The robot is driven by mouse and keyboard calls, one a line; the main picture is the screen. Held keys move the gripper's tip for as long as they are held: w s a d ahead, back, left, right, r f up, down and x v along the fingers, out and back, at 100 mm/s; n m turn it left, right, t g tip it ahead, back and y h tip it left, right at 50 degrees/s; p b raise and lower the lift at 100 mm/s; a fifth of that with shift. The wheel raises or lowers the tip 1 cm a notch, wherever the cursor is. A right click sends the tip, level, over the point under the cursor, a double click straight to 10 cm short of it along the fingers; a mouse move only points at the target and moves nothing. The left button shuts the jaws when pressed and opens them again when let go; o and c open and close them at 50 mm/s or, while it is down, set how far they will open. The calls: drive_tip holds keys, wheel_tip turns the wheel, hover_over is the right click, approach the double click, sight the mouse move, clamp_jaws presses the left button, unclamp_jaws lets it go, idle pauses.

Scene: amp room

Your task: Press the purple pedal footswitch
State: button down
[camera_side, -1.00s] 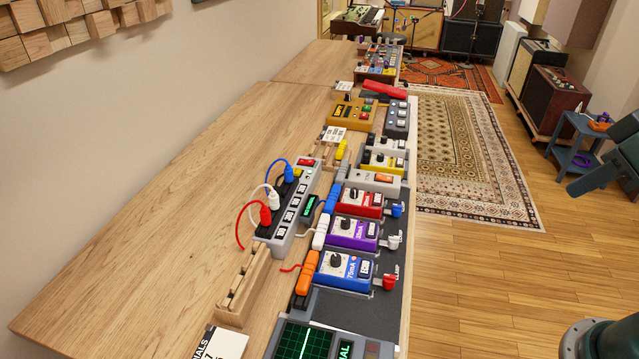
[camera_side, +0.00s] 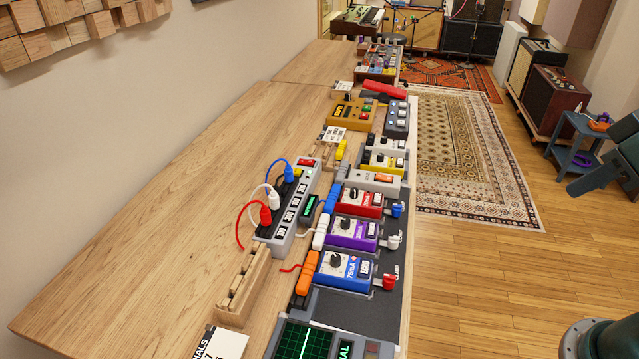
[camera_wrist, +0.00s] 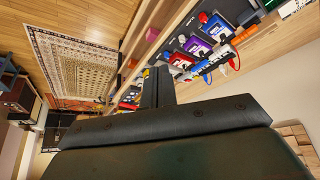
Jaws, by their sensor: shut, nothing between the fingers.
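The purple pedal (camera_side: 352,233) sits on the dark pedalboard (camera_side: 392,312) between a red pedal (camera_side: 360,202) and a blue pedal (camera_side: 345,270). It has a white label, a black knob and a small footswitch block (camera_side: 372,230) on its right side. In the wrist view the purple pedal (camera_wrist: 196,46) lies in the row at upper right, small and away from my gripper. My gripper (camera_wrist: 157,72) has its dark fingers together and empty. Its fingertips touch no pedal that I can see. In the side view only dark parts of my arm show at the right edge.
A grey power strip (camera_side: 290,210) with red, white and blue plugs stands left of the pedals. White (camera_side: 393,242), red (camera_side: 389,282) and blue (camera_side: 397,209) plugs stick out to the right. Yellow and grey pedals stand behind. The bench is clear to the left; open floor lies right.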

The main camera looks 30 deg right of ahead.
drive_tip(key=shift+w, duration=0.15)
idle(0.5)
drive_tip(key=n+t, duration=0.4)
drive_tip(key=n, duration=0.4)
hover_over(375, 232)
wheel_tip(375, 232, down, 14)
drive_tip(key=shift+f, duration=0.15)
drive_tip(key=shift+f, duration=0.2)
drive_tip(key=shift+f, duration=4.2)
